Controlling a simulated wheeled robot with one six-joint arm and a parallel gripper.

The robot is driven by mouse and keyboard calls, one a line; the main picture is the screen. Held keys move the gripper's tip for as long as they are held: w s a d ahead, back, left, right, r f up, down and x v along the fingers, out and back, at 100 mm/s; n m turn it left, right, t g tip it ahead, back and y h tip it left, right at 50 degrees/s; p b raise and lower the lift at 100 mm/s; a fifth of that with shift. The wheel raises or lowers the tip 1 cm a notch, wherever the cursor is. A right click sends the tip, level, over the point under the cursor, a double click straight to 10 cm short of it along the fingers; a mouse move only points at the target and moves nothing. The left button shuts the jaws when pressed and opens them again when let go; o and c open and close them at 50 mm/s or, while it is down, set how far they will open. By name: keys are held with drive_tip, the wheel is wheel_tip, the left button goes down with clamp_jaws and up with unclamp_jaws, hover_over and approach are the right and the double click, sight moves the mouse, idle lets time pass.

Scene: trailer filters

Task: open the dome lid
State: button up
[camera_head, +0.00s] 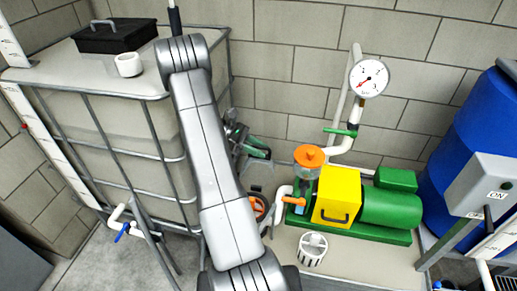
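No lid is marked as the dome lid, and I cannot tell for sure which part it is. A round orange lid (309,156) with a raised middle sits on top of a clear housing (302,183) beside the pump. It looks closed. A white round cap (128,65) sits on top of the tank, near a black rectangular box (116,36) with a handle. My arm rises through the middle of the view to its elbow at the upper left.
The caged white tank (115,135) stands at the left. A yellow box (336,196) and green motor (390,208) stand right of the housing. A gauge (369,78) on a pipe rises behind. A white slotted cup (312,249) is in front. A blue drum (470,140) and grey switch box (487,183) are right.

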wheel_tip(320, 180, up, 10)
drive_tip(key=shift+b, duration=0.35)
idle(0.4)
drive_tip(key=shift+c, duration=0.2)
